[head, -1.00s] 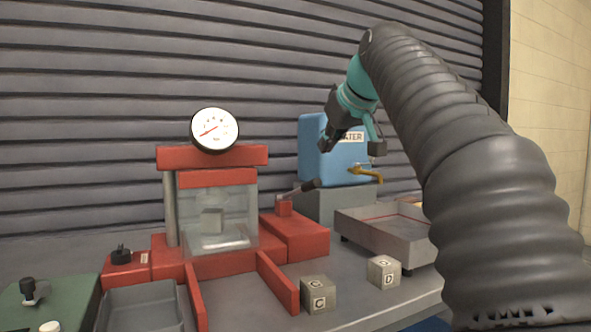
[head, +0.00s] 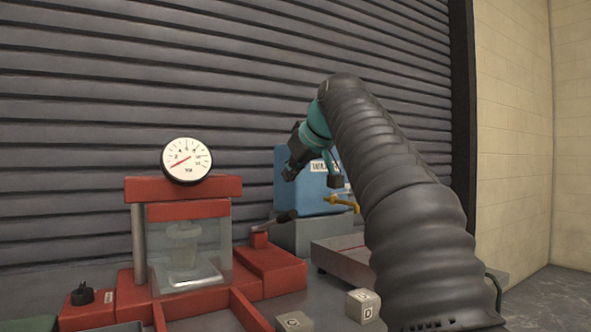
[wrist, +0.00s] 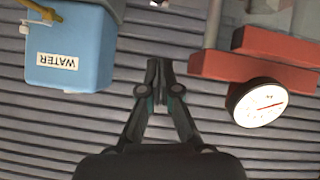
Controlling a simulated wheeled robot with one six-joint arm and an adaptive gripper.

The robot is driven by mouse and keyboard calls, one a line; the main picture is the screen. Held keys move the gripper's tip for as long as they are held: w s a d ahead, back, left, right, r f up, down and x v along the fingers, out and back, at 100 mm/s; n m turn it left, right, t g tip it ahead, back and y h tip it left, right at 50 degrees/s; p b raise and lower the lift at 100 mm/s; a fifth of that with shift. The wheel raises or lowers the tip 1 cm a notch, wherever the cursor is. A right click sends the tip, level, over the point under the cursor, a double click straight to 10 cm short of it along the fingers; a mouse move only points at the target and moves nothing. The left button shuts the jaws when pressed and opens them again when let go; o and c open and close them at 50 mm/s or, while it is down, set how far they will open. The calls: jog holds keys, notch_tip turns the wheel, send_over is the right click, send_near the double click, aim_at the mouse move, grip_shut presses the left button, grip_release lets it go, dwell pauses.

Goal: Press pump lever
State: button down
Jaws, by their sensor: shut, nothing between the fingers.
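The pump lever (head: 285,217) is a short dark handle slanting up to the right from a red pivot block (head: 260,239). It belongs to the red press (head: 190,189), which has a clear guard around a small grey piece. My gripper (head: 290,174) hangs above the lever in the head view, apart from it. In the wrist view my gripper (wrist: 158,66) has its fingertips together with nothing between them. The lever cannot be made out in the wrist view.
A round gauge (head: 186,161) tops the press. A blue water tank (head: 310,190) with a yellow tap (head: 343,203) stands behind my arm. A grey tray (head: 345,257) and lettered cubes (head: 363,305) lie at right. A black knob (head: 82,294) is at left.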

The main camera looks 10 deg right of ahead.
send_over(285, 214)
notch_tip(285, 214, down, 3)
jog(key=shift+w+f+b, duration=0.1)
jog(key=shift+f+b, duration=0.2)
jog(key=shift+f, duration=0.5)
jog(key=shift+s+d+f+b, duration=0.2)
jog(key=shift+f+b, duration=0.05)
jog(key=shift+f, duration=0.35)
jog(key=shift+s+d+f+b, duration=0.15)
jog(key=shift+f+b, duration=0.1)
jog(key=shift+f, duration=0.3)
